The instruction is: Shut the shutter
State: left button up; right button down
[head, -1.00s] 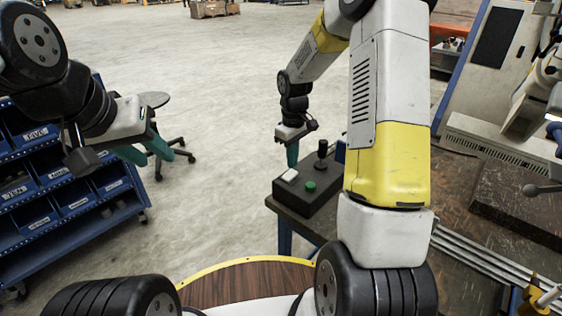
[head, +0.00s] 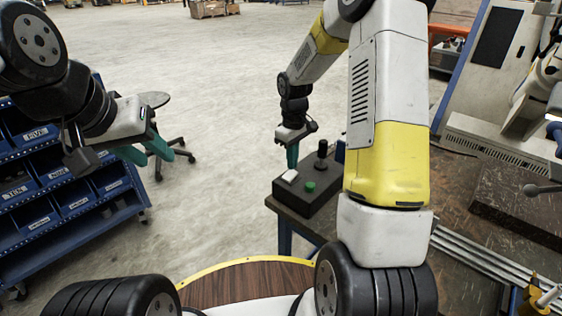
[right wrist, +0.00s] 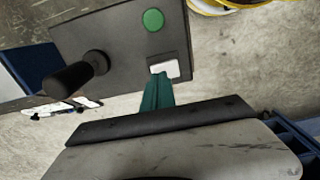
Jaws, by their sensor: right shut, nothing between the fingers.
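A dark control box (head: 308,193) sits on the table corner in the head view. It bears a white button (head: 290,176), a green button (head: 310,187) and a black joystick (head: 321,158). My right gripper (head: 292,158) is shut and empty, pointing down at the white button. In the right wrist view its teal fingertips (right wrist: 158,84) are together just beside the white button (right wrist: 165,69); I cannot tell whether they touch it. The green button (right wrist: 153,19) and joystick (right wrist: 78,77) also show there. My left gripper (head: 146,152) is open and empty, far left. No shutter is clearly recognisable.
A blue rack (head: 65,205) with labelled bins stands at the left, beside a round stool (head: 157,100). A pale machine (head: 490,75) stands at the right behind the dark work table (head: 460,205). Metal rails (head: 475,262) lie along the table. The middle floor is clear.

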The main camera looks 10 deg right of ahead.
aim_at(292, 172)
jog(key=shift+f, duration=1)
dwell(0.3)
jog(key=shift+r, duration=3.5)
jog(key=s+a+r+m+t+y, duration=0.1)
jog(key=s+r+m+t, duration=0.2)
jog(key=s+r, duration=0.6)
jog(key=s+a+r+m+t+y, duration=0.1)
jog(key=s+r+m+t, duration=0.2)
jog(key=s+r, duration=0.6)
jog(key=s+m, duration=0.1)
jog(key=s, duration=0.5)
jog(key=shift+s, duration=0.15)
jog(key=shift+a, duration=0.1)
